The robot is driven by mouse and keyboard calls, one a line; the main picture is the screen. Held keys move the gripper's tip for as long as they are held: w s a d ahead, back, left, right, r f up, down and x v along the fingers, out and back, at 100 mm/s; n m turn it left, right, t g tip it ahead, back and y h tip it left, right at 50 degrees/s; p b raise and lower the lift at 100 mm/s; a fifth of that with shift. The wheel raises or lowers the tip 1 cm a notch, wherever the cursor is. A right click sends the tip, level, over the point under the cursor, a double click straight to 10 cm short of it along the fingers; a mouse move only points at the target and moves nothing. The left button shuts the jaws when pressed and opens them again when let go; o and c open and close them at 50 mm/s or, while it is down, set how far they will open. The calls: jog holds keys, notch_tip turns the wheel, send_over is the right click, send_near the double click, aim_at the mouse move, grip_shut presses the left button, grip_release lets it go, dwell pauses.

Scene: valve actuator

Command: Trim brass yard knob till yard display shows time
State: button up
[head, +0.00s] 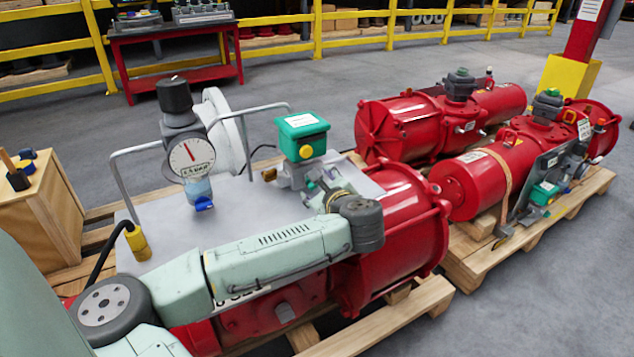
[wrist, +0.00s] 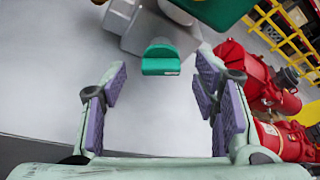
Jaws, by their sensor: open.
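A green box (head: 302,135) with a white label on its lid stands on a grey block on the light grey plate. A small yellow, brass-like round part (head: 306,152) sits on its front; I cannot tell whether it is the brass yard knob. A round dial gauge (head: 192,156) stands left of it, with a small display (head: 197,171) too small to read. My gripper (wrist: 162,80) is open and empty. In the wrist view, a small green part (wrist: 161,58) lies beyond and between its purple-padded fingers, apart from them. In the head view, my gripper is close to the green box, partly hidden.
Bent grey rails (head: 122,187) rise from the plate (head: 165,235) around the gauge. Red actuator cylinders (head: 402,235) stand beside and behind on wooden pallets (head: 478,262). A wooden crate (head: 40,215) is at left. Yellow railings cross the back.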

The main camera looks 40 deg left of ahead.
jog(key=shift+x, duration=1.2)
jog(key=shift+c, duration=0.5)
